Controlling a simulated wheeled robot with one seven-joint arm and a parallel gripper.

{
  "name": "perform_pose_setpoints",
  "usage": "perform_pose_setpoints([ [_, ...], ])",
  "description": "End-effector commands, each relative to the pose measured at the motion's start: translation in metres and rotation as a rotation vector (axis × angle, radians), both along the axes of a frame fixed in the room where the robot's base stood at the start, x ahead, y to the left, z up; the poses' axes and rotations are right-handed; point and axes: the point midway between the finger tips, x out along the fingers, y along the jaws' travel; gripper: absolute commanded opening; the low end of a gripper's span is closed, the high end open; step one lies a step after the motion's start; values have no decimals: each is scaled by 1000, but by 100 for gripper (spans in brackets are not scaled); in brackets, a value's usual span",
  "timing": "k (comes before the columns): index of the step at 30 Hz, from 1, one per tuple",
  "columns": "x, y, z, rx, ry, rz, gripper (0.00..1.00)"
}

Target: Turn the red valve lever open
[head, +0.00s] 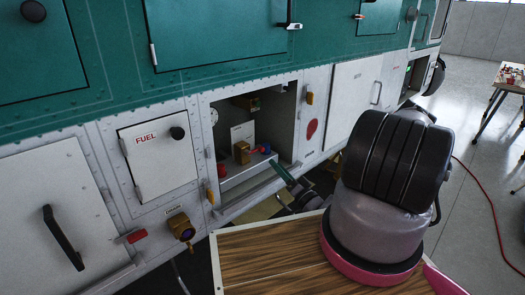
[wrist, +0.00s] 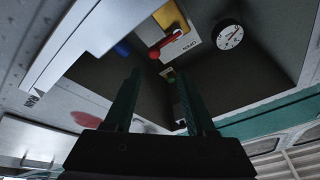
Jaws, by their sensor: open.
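The red valve lever (head: 259,150) sits on a brass valve body (head: 242,152) inside an open compartment in the aircraft's side. In the wrist view the lever (wrist: 170,40) is a short red bar with a red ball at one end, in front of a yellow body (wrist: 168,14) and a white placard (wrist: 190,42) marked OPEN. My gripper (wrist: 159,74) is open and empty, its two dark green fingers pointing into the compartment, apart from the lever. In the head view the gripper (head: 276,166) shows at the compartment's lower right edge, partly hidden.
The compartment (head: 282,115) also holds a round gauge (wrist: 229,37), a red knob (head: 221,170) and a blue part (wrist: 122,48). Its walls and sill lie close around my gripper. A FUEL door (head: 160,160) is at left. A table (head: 510,80) stands far right.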

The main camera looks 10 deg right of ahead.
Motion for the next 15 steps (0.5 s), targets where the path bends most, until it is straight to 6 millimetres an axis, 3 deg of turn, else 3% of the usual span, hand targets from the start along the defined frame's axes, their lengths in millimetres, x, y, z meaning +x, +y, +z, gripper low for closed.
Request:
perform_pose_setpoints([
  [8, 11, 2, -5, 64, 43, -24, 56],
  [15, 51, 17, 8, 60, 39, -22, 56],
])
